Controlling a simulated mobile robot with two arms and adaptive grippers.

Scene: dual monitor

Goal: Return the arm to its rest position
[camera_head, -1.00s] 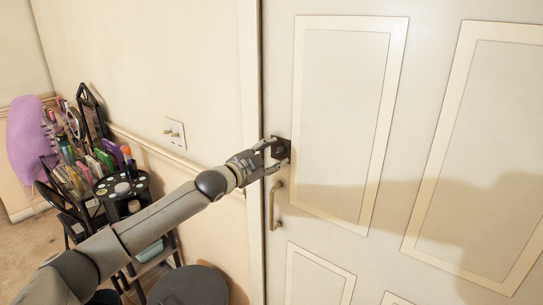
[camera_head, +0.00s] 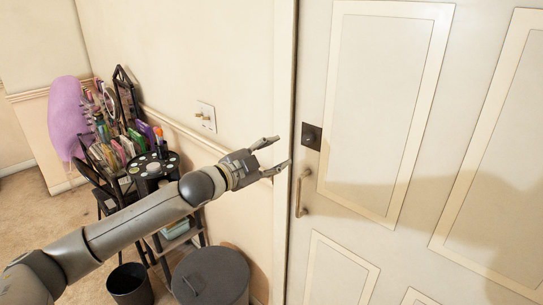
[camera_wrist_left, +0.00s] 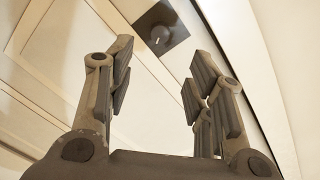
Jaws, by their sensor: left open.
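My left gripper (camera_head: 279,156) is open and empty, in front of the wall just left of the door (camera_head: 390,110). Its two fingers point right, toward the door edge. A dark square lock plate with a knob (camera_head: 312,136) is on the door, a short gap to the right of the fingertips. In the left wrist view, the spread fingers (camera_wrist_left: 155,85) have nothing between them, and the lock plate (camera_wrist_left: 161,29) shows beyond them. A curved door handle (camera_head: 301,193) is below the lock. My right gripper is not in view.
A black stand with cosmetics (camera_head: 150,165) and a purple rounded object (camera_head: 68,118) are at the left. A round dark bin with a lid (camera_head: 211,275) and a small black bin (camera_head: 130,286) stand below my arm. A light switch (camera_head: 206,117) is on the wall.

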